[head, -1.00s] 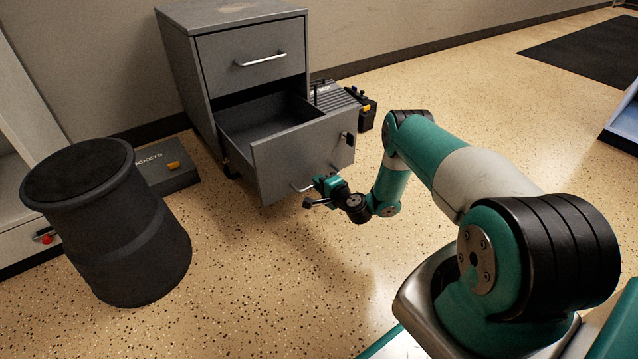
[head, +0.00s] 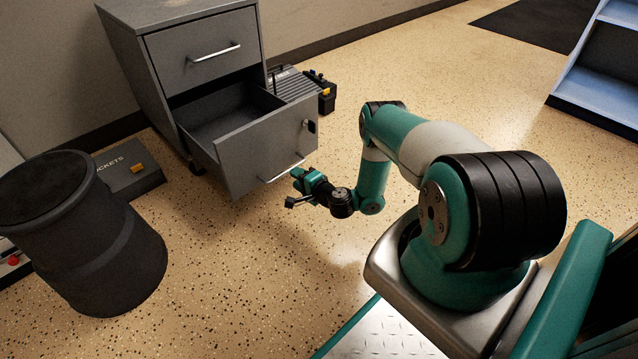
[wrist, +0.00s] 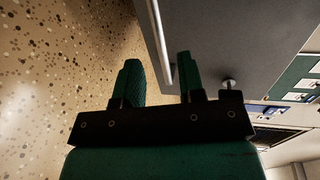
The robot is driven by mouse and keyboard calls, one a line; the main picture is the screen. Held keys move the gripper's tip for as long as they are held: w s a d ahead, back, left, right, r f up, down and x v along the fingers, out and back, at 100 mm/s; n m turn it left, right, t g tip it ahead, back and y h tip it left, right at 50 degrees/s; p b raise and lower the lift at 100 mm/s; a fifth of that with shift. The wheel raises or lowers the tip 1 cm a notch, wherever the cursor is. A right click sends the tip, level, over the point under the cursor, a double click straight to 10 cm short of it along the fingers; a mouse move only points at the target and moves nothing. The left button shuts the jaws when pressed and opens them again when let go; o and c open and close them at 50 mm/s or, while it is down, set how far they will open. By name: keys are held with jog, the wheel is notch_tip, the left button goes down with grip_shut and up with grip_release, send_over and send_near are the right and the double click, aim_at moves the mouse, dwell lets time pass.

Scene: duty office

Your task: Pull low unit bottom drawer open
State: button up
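The low unit (head: 130,50) is a grey cabinet against the wall in the head view. Its bottom drawer (head: 250,150) stands well out, with an empty-looking inside. The drawer's silver bar handle (head: 275,175) is low on its front. My gripper (head: 298,186) is at the right part of this handle. In the wrist view, my gripper (wrist: 160,78) has its fingers apart. The handle bar (wrist: 158,40) appears between them, nearer the right finger, which lies on the drawer-front side. I see no clear grip on the bar.
The top drawer (head: 185,60) is shut. A dark round bin (head: 90,240) stands at the left, near a grey case (head: 130,175). A black toolbox (head: 322,92) is behind the drawer. The speckled floor in front is clear.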

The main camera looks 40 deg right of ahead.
jog(key=p+v, duration=1.1)
jog(key=p, duration=0.2)
jog(key=shift+s, duration=0.2)
